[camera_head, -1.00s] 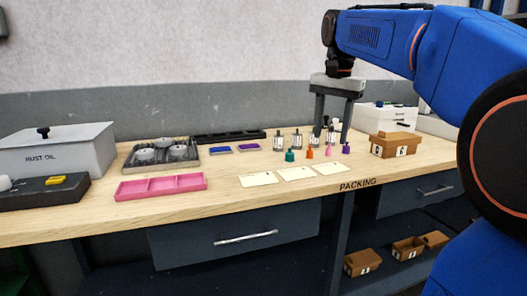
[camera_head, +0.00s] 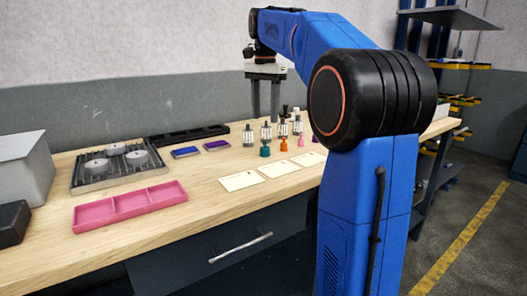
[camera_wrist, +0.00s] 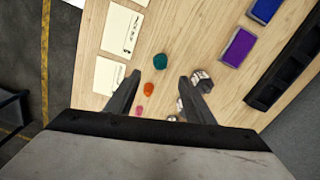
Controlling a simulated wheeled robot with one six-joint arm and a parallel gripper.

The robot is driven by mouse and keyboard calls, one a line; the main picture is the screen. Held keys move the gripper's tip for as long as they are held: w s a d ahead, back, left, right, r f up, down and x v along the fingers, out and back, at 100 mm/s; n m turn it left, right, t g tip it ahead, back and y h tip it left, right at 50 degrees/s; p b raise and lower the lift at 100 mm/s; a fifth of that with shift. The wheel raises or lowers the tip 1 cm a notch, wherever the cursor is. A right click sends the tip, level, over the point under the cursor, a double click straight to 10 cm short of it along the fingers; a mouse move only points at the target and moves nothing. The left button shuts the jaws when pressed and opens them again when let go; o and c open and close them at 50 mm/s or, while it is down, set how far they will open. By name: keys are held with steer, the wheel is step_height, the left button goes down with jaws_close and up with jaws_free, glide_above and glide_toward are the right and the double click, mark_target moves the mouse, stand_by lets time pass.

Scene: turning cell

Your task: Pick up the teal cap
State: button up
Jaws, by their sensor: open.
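The teal cap (camera_head: 265,152) is a small piece standing on the wooden bench, in front of a row of metal cylinders. In the wrist view the teal cap (camera_wrist: 160,61) lies just past the fingertips, roughly midway between their lines. My gripper (camera_head: 265,116) is open and empty, up above the bench near the cylinders. In the wrist view my gripper (camera_wrist: 160,78) has its two fingers spread, with an orange cap (camera_wrist: 148,89) and a pink cap (camera_wrist: 139,111) showing between them. Its height over the caps is hard to tell.
Several metal cylinders (camera_head: 249,137) stand close behind the caps. White cards (camera_head: 241,181) lie in front. A pink tray (camera_head: 130,206), a grey fixture plate (camera_head: 117,166), blue (camera_head: 185,152) and purple (camera_head: 216,145) pads and a black rack (camera_head: 188,135) lie leftward.

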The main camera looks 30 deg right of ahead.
mark_target(265, 143)
step_height(265, 143, down, 11)
steer(key=shift+f, duration=0.1)
steer(key=c, duration=1.1)
